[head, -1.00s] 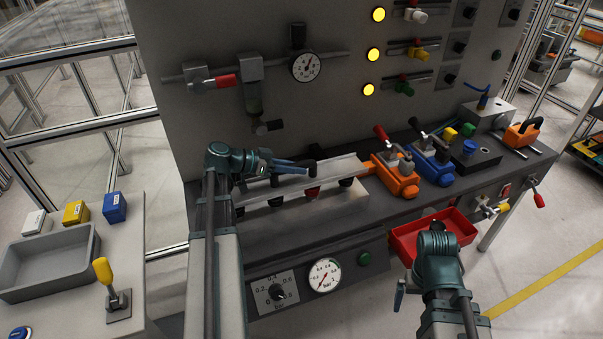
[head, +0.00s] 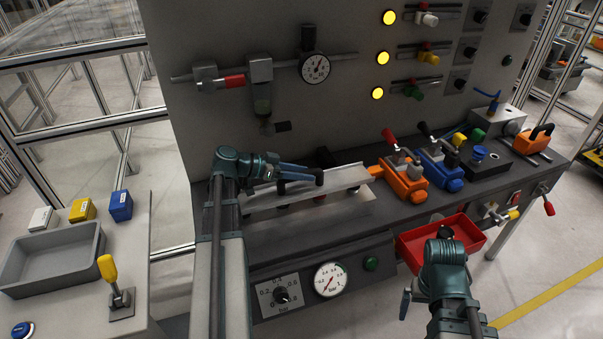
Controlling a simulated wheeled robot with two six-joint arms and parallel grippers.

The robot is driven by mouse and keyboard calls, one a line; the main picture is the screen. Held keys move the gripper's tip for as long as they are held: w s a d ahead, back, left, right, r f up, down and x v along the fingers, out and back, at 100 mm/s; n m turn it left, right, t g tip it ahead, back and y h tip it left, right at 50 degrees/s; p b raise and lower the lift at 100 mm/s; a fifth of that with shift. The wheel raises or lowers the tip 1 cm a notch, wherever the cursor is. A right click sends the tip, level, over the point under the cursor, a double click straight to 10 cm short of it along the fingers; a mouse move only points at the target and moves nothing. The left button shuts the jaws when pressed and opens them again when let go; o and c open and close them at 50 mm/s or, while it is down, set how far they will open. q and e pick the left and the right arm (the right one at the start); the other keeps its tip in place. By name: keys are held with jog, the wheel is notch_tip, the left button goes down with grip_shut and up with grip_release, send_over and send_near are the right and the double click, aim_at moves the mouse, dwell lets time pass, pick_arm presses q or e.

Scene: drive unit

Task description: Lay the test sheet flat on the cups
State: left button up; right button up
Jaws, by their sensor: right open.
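The test sheet (head: 347,179) is a long, light grey plate in the middle of the head view, above the bench top. Dark cups, one with red on it (head: 320,198), show below its front edge; whether the sheet touches them I cannot tell. My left gripper (head: 318,179) reaches over the sheet from the left, its dark fingertips at the sheet's surface. Whether its jaws hold the sheet is not clear. My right gripper (head: 446,233) is open over the red tray (head: 414,242), away from the sheet; my wrist partly hides it.
An orange clamp unit (head: 405,184) and a blue one (head: 440,169) stand right of the sheet. A panel with a gauge (head: 315,68) rises behind. A side table at left bears a grey bin (head: 50,263) and a yellow-handled lever (head: 108,270).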

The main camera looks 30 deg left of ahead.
pick_arm(q)
jog(key=shift+o, duration=0.3)
jog(key=shift+r, duration=0.1)
jog(key=shift+r+p, duration=0.25)
jog(key=shift+p, duration=0.1)
jog(key=shift+r+p, duration=0.55)
jog(key=p+v, duration=0.4)
jog(key=v, duration=0.7)
jog(key=shift+s+a, duration=0.35)
jog(key=shift+f, duration=0.1)
